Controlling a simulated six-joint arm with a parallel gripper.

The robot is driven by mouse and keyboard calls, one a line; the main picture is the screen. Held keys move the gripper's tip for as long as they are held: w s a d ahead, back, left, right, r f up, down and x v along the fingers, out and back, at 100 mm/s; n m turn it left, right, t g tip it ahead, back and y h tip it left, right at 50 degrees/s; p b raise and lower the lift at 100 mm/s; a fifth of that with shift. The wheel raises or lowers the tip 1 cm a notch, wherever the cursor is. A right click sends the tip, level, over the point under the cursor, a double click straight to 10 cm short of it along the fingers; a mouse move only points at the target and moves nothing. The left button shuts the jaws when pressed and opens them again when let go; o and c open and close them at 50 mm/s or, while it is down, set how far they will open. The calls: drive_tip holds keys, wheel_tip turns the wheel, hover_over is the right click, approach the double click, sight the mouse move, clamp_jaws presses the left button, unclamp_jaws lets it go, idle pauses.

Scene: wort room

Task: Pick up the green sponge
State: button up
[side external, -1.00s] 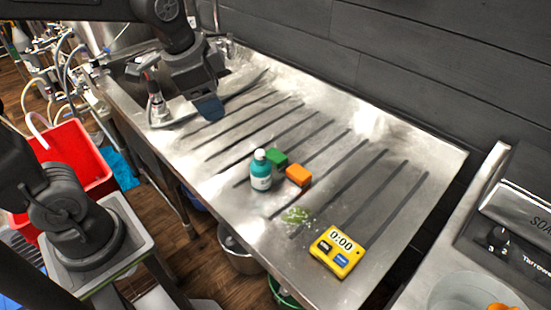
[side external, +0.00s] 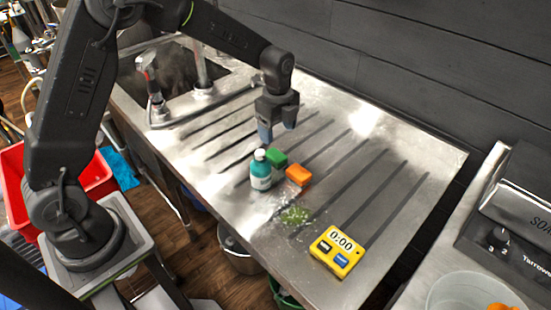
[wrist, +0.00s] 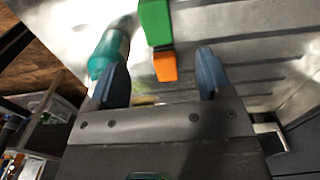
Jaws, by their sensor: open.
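The green sponge (side external: 278,157) lies on the grooved steel counter, just behind a teal bottle (side external: 261,172) with a white cap. An orange block (side external: 299,175) lies to its right, close by. My gripper (side external: 278,136) is open and empty above the counter, a little behind the sponge. In the wrist view the green sponge (wrist: 156,22) is at the top, ahead of the open fingers (wrist: 162,82). The teal bottle (wrist: 108,50) shows beside the left finger, and the orange block (wrist: 165,66) sits between the fingers in the picture.
A yellow timer (side external: 337,250) reading 0:00 and a green crumbly patch (side external: 294,216) are nearer the counter's front. A sink (side external: 180,75) with a tap is at the back left. The counter's right part is clear. A dark wall runs behind.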

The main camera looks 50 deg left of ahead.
sight(276, 154)
drive_tip(key=f, duration=0.9)
drive_tip(key=shift+s+a+f, duration=0.2)
drive_tip(key=c, duration=1)
drive_tip(key=shift+r, duration=0.6)
wheel_tip(276, 154, up, 3)
drive_tip(key=shift+f, duration=0.2)
drive_tip(key=s+a+r, duration=0.5)
drive_tip(key=a+r, duration=0.2)
drive_tip(key=a, duration=0.3)
drive_tip(key=shift+a, duration=0.3)
drive_tip(key=shift+r, duration=0.1)
